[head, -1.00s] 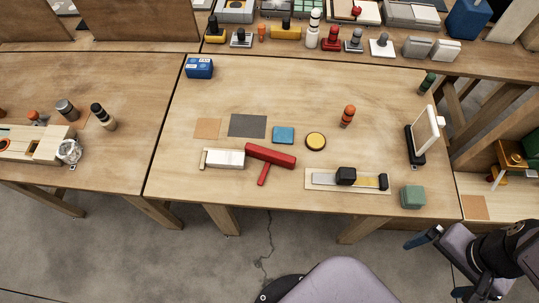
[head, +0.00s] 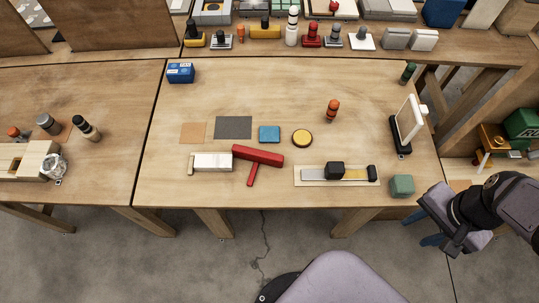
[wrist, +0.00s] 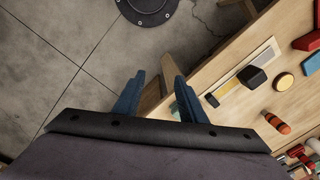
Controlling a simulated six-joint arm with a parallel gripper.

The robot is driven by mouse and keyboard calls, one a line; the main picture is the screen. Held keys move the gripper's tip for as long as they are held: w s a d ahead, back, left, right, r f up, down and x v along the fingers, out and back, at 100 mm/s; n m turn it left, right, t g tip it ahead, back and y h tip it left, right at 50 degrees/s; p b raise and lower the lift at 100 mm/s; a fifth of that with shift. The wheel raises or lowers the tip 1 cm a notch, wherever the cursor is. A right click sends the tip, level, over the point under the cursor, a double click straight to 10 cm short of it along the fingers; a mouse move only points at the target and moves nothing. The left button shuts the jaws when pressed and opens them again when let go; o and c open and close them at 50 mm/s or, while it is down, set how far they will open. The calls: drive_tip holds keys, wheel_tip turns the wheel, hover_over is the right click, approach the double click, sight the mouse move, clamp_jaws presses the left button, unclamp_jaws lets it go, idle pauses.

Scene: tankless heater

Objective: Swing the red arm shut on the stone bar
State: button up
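The red arm (head: 258,156) is a thick red bar with a thin red handle pointing toward the table's front edge. It lies near the front left of the middle table. A pale, whitish bar (head: 212,163), probably the stone bar, sits just left of it with a wooden piece at its left end. The red arm's left end meets or nearly meets this bar; I cannot tell if they touch. In the wrist view a red piece, likely the red arm (wrist: 308,41), shows at the right edge. My gripper (wrist: 158,98) has blue fingers apart and empty, off the table's front right corner.
A green block (head: 401,186) sits at the front right corner, nearest my gripper. A slider board (head: 312,182) with a black block, an upright white panel (head: 410,118), a yellow disc (head: 302,138) and an orange-black peg (head: 333,109) stand nearby. The table's middle back is clear.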

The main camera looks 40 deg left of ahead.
drive_tip(key=w+a+m+y, duration=0.1)
drive_tip(key=w+a+m, duration=0.15)
drive_tip(key=a, duration=0.65)
drive_tip(key=m+g+y+b, duration=0.1)
drive_tip(key=m+g+y, duration=0.1)
drive_tip(key=m, duration=0.6)
hover_over(274, 156)
drive_tip(key=w+d, duration=0.1)
drive_tip(key=d, duration=0.1)
wheel_tip(274, 156, down, 4)
drive_tip(key=shift+d+f, duration=0.1)
drive_tip(key=shift+f, duration=0.15)
drive_tip(key=shift+x, duration=3.6)
drive_tip(key=shift+c, duration=0.4)
clamp_jaws()
